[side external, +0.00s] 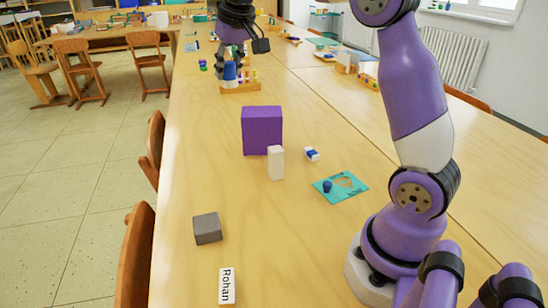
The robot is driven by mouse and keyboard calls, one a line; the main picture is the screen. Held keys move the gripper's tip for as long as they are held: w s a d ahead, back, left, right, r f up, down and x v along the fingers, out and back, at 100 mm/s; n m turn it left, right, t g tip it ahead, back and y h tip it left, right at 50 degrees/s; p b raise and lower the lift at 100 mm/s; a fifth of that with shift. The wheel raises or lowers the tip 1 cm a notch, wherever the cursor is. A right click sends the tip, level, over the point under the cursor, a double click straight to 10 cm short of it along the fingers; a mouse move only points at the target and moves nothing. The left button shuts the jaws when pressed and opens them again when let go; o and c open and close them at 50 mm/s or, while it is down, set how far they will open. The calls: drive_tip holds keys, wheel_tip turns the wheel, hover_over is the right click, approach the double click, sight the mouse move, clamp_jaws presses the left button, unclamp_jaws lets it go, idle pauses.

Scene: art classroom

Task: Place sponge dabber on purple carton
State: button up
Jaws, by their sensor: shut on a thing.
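My gripper (230,66) is at the far part of the table, pointing down over a wooden rack (241,88). It is shut on a blue thing with a pale lower part, which looks like the sponge dabber (230,73). The fingers partly hide it, and I cannot tell whether its lower end is clear of the rack. The purple carton (262,131) stands upright on the table, nearer the camera than the rack. The part of its top that I see is bare.
A white block (276,163) stands close in front of the carton. A blue-and-white eraser (312,154), a teal card (351,187) with a small blue item on it, a grey block (207,228) and a name card (227,285) lie nearer. Bare table lies between rack and carton.

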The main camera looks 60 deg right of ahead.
drive_tip(key=d+f, duration=0.2)
drive_tip(key=d, duration=0.2)
drive_tip(key=d+f, duration=0.2)
drive_tip(key=d, duration=0.2)
drive_tip(key=d+f, duration=0.2)
drive_tip(key=d, duration=0.2)
drive_tip(key=shift+s+d+f, duration=0.1)
drive_tip(key=shift+s+f, duration=0.05)
drive_tip(key=shift+f, duration=2.1)
drive_tip(key=shift+f, duration=0.15)
drive_tip(key=o, duration=0.9)
